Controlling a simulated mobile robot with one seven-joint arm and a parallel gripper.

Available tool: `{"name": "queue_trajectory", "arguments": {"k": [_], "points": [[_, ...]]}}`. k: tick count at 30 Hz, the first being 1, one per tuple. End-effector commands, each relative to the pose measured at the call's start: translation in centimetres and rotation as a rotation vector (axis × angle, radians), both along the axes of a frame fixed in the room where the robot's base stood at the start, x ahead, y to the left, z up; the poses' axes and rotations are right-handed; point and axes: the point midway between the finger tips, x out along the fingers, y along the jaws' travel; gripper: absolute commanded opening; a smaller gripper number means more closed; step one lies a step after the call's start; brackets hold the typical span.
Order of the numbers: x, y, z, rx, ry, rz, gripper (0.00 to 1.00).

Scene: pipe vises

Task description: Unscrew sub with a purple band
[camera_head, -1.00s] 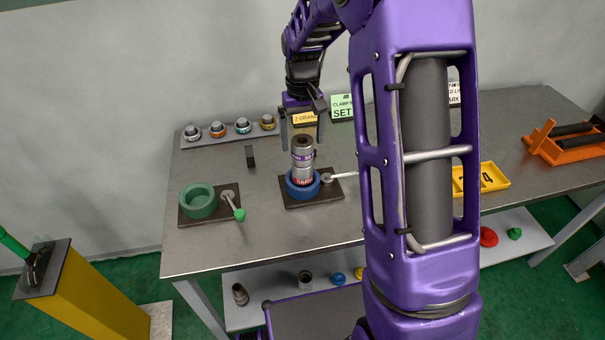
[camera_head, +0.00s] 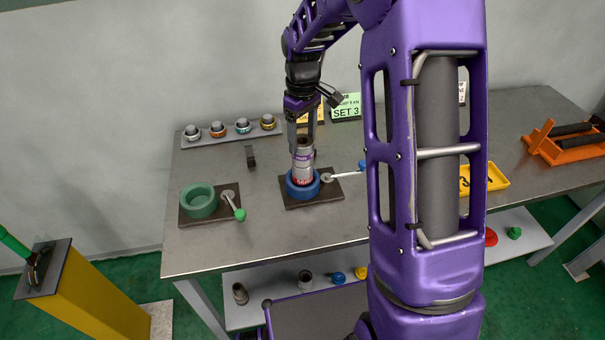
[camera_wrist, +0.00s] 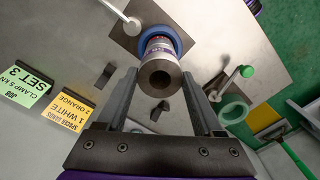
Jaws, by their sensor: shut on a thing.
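The sub with a purple band (camera_head: 304,155) is a grey cylinder standing upright on a lower piece with a red band (camera_head: 302,178). The lower piece sits inside the blue ring vise (camera_head: 303,190) on a dark plate. My gripper (camera_head: 303,143) points down from above and is shut on the sub, one finger on each side. In the wrist view, the sub's round open top (camera_wrist: 160,79) lies between the two fingers (camera_wrist: 159,76). The joint between the sub and the lower piece is hard to make out.
The blue vise's lever (camera_head: 345,176) reaches right. A green ring vise (camera_head: 200,203) with a green-knobbed lever (camera_head: 237,209) stands to the left. A rack of several banded parts (camera_head: 229,131) is behind. A yellow tray (camera_head: 485,178) and orange stand (camera_head: 565,142) are at right.

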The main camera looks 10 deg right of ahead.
Motion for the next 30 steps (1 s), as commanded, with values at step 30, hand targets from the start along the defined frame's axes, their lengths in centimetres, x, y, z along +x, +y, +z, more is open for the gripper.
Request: {"name": "queue_trajectory", "arguments": {"k": [30], "points": [[0.02,-0.08,0.04,-0.002,0.0,0.829,0.01]]}}
